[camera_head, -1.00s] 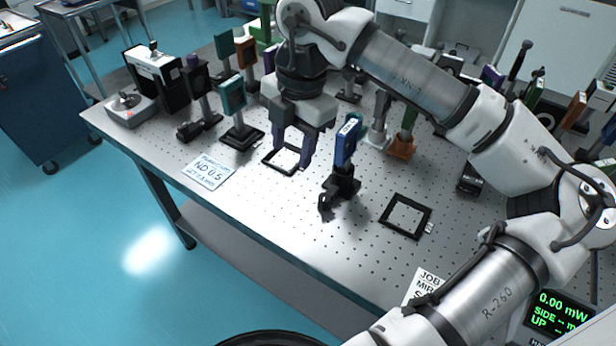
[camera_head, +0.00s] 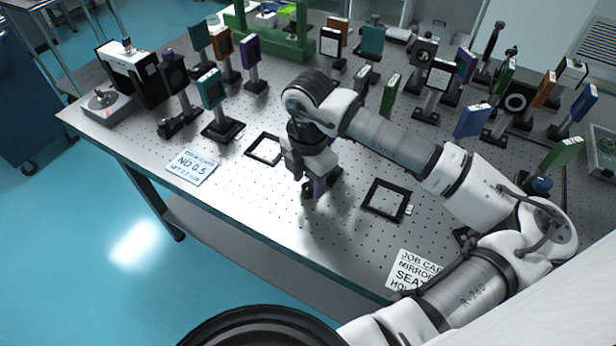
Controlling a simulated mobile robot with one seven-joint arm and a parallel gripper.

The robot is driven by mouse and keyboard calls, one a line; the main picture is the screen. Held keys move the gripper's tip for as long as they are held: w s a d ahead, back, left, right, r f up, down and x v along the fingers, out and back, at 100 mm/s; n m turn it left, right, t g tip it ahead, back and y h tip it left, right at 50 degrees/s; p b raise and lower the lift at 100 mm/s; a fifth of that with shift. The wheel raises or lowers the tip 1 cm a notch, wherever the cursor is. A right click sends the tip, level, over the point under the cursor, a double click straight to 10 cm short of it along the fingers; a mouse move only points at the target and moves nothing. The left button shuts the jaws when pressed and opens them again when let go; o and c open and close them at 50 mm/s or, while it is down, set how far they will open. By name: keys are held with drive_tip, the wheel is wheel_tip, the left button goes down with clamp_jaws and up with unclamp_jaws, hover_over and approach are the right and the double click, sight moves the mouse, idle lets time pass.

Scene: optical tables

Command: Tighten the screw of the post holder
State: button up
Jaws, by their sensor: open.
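My gripper (camera_head: 308,176) points down over the black base of a post holder (camera_head: 333,177) in the middle front of the optical table. The jaws are open, with the purple-grey fingers close around or beside the holder; I cannot tell whether they touch it. My gripper and wrist hide the holder's upper part and the blue plate it carried. The screw is too small and covered to make out.
Empty black square frames lie on the table (camera_head: 225,206) at left (camera_head: 250,151) and right (camera_head: 367,203) of the holder. An ND 0.5 card (camera_head: 191,168) lies near the front edge. A teal-plated mount (camera_head: 211,90) stands at left. Many mounted optics crowd the back and right.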

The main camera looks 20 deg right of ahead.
drive_tip(key=shift+f, duration=0.55)
drive_tip(key=c, duration=1)
drive_tip(key=shift+f+n+b, duration=0.2)
drive_tip(key=shift+n+b, duration=0.2)
drive_tip(key=shift+b, duration=0.55)
drive_tip(key=shift+r+n+b, duration=0.1)
drive_tip(key=shift+n+b, duration=0.2)
drive_tip(key=shift+b, duration=0.15)
drive_tip(key=shift+r, duration=0.15)
drive_tip(key=o, duration=1)
